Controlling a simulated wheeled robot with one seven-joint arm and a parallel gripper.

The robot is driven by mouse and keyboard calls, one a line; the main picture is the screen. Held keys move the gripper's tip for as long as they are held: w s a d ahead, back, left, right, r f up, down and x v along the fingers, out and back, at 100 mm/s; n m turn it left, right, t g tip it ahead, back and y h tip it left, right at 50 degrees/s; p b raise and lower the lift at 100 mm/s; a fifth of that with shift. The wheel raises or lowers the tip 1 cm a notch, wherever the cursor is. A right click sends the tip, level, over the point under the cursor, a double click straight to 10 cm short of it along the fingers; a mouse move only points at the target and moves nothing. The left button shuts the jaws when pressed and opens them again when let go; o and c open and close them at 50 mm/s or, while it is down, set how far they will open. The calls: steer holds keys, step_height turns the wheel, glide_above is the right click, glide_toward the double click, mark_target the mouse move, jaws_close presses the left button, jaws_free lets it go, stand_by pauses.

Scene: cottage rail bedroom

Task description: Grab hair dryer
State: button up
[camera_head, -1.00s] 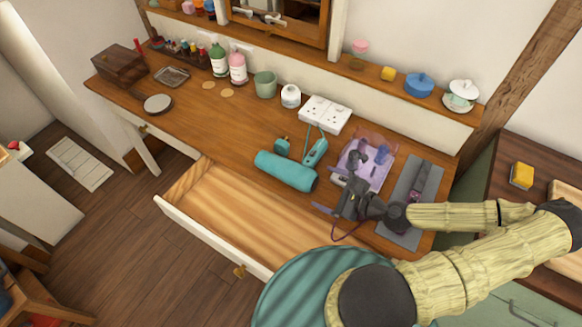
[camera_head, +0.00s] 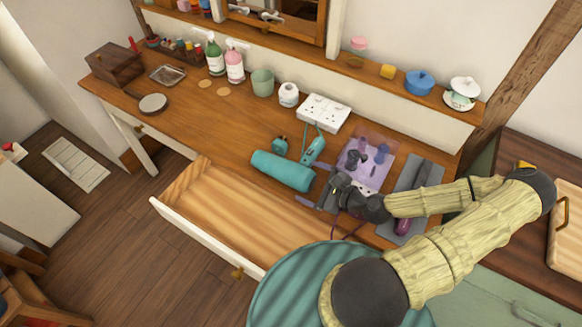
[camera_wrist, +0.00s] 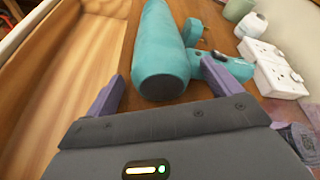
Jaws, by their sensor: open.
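The teal hair dryer (camera_head: 283,170) lies on the wooden desk, beside the open drawer. Its thick barrel points left, and its handle (camera_head: 313,150), with a cord loop at the end, points toward the back. My gripper (camera_head: 317,184) is open at the barrel's right end. In the wrist view, the barrel (camera_wrist: 162,50) lies ahead, with its dark round end between the purple fingers of my gripper (camera_wrist: 158,84). The handle (camera_wrist: 228,66) lies beyond the right finger, which partly covers it. I cannot tell whether either finger touches the barrel.
An open, empty drawer (camera_head: 200,232) juts out in front. A small teal piece (camera_head: 280,146) and a white socket block (camera_head: 323,112) stand behind the dryer. A purple tray (camera_head: 378,150) and a grey mat (camera_head: 405,181) lie to the right. A teal stool (camera_head: 285,290) is in front.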

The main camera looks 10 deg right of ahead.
steer(key=shift+a, duration=0.15)
steer(key=c, duration=1.4)
steer(key=shift+r, duration=0.15)
steer(key=shift+r, duration=0.3)
step_height(320, 180, up, 9)
steer(key=p, duration=0.6)
steer(key=shift+r+p, duration=0.15)
steer(key=shift+p, duration=0.2)
